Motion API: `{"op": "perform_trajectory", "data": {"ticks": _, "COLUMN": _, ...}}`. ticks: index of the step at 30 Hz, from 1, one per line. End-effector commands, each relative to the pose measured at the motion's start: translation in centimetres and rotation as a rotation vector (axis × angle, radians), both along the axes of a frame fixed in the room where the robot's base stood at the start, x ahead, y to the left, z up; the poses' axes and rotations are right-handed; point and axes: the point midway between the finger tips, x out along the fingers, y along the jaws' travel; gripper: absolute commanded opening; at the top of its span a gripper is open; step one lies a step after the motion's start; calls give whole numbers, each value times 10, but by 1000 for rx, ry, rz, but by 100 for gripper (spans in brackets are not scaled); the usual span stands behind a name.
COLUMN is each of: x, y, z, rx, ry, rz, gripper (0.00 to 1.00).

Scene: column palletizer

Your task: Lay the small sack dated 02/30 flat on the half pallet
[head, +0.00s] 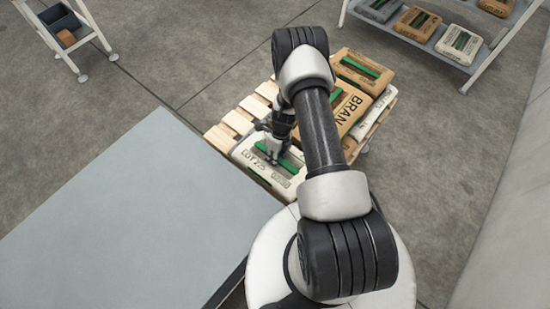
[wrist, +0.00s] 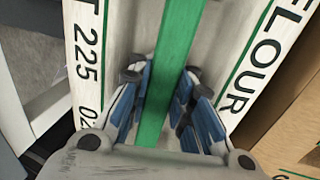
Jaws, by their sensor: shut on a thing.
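A white flour sack (head: 250,157) with a raised green strip and the print "LOT 225" is at the near end of the wooden half pallet (head: 232,122). It looks level; I cannot tell whether it rests on the slats or hangs just above them. My gripper (head: 273,150) is over its middle. In the wrist view, the fingers of my gripper (wrist: 165,92) are closed on the green strip of the flour sack (wrist: 120,30). After "225" only "02" shows; the rest of the date is hidden.
A brown BRAN sack (head: 350,103), another brown sack (head: 362,69) and a white sack (head: 379,108) lie on the pallet's far and right part. A grey table (head: 120,215) stands left. A shelf (head: 428,42) with several sacks stands top right, a small rack (head: 66,32) top left.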

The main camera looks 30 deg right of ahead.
Motion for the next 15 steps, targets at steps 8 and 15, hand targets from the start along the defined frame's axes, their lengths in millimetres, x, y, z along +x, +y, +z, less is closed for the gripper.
{"op": "perform_trajectory", "data": {"ticks": 8, "x": 1, "y": 0, "z": 1, "rx": -1, "ry": -1, "rz": 0, "gripper": 25}}
{"op": "perform_trajectory", "data": {"ticks": 15, "x": 0, "y": 0, "z": 0, "rx": -1, "ry": -1, "rz": 0, "gripper": 41}}
